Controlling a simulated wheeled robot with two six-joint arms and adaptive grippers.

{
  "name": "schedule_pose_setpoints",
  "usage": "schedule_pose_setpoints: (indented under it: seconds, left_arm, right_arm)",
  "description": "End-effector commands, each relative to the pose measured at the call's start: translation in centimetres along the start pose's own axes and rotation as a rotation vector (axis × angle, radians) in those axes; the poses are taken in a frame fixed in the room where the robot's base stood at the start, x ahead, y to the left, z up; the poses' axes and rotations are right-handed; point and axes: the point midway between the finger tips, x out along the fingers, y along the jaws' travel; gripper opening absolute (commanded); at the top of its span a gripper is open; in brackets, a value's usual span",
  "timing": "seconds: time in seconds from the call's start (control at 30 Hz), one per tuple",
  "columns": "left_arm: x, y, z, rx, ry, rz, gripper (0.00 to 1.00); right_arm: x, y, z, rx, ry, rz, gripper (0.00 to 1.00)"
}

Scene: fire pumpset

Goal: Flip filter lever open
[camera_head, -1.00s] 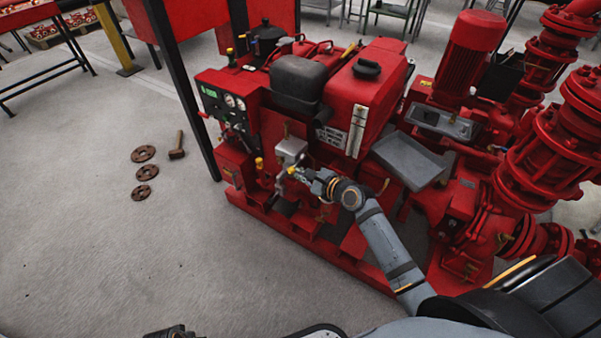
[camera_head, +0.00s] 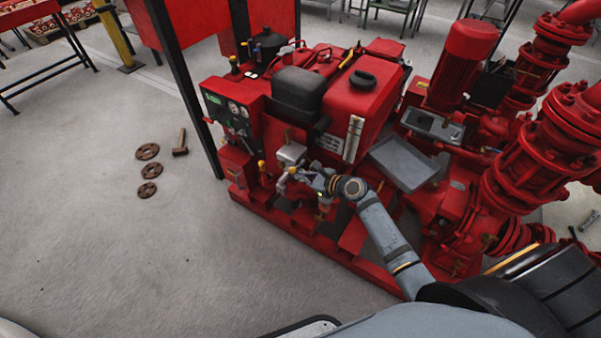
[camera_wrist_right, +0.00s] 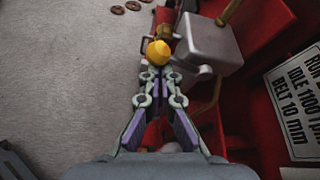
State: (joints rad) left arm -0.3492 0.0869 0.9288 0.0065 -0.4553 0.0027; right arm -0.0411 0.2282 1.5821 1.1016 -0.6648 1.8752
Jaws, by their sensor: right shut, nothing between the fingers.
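A lever with a yellow knob (camera_wrist_right: 158,52) shows just past my right fingertips in the right wrist view. It sits beside a silver-grey box (camera_wrist_right: 210,42), which also shows on the front of the red pumpset in the head view (camera_head: 291,153). My right gripper (camera_wrist_right: 161,77) is shut with nothing between its fingers. In the head view my right gripper (camera_head: 288,180) is low at the engine's front, below the silver box. I cannot tell whether its tips touch the knob. Most of the lever is hidden behind the knob and fingers. My left gripper is out of view.
The gauge panel (camera_head: 229,109) is left of the silver box. A grey tray (camera_head: 404,163) is to the right of my right gripper. A hammer (camera_head: 180,150) and rusty discs (camera_head: 149,170) lie on the floor. Open floor is at the left.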

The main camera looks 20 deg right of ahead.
Motion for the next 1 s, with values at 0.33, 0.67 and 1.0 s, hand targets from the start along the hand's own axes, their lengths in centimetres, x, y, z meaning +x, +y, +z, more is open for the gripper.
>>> schedule_pose_setpoints:
  seconds: [0.33,0.67,1.0]
  left_arm:
    - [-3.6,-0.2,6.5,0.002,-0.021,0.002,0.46]
    - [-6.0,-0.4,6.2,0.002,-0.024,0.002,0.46]
    - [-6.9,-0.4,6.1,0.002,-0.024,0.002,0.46]
  right_arm:
    - [-1.0,-1.2,2.1,0.27,0.0,0.128,0.0]
    - [-1.3,-2.3,2.8,0.553,-0.001,0.263,0.0]
    - [-1.5,-3.6,3.3,0.756,-0.001,0.361,0.0]
